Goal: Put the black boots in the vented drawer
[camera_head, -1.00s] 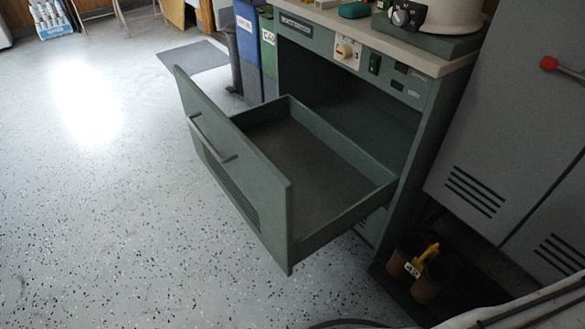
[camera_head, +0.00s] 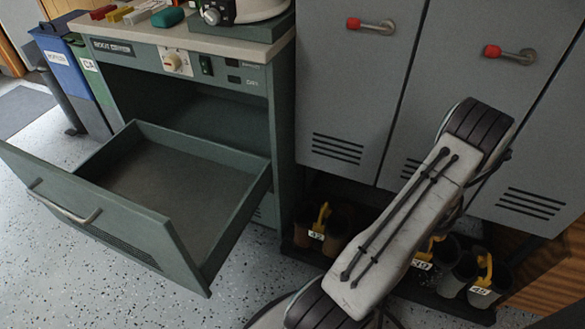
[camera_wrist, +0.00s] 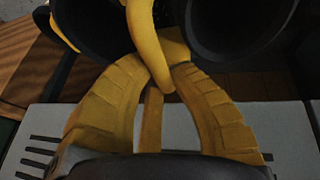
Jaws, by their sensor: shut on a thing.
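The vented drawer (camera_head: 233,222) stands pulled out and empty under the green bench in the head view, with slots low in its front. In the wrist view my gripper (camera_wrist: 158,78) is shut on a yellow clip (camera_wrist: 143,32) between two dark boot tops, the black boots (camera_wrist: 235,28). The lower parts of these boots are out of the wrist view. In the head view my arm crosses in front of the lockers and hides my gripper. I cannot tell whether the boots are off the rack.
The bench top (camera_head: 130,32) holds small items and a white appliance. Speckled floor is clear around the drawer.

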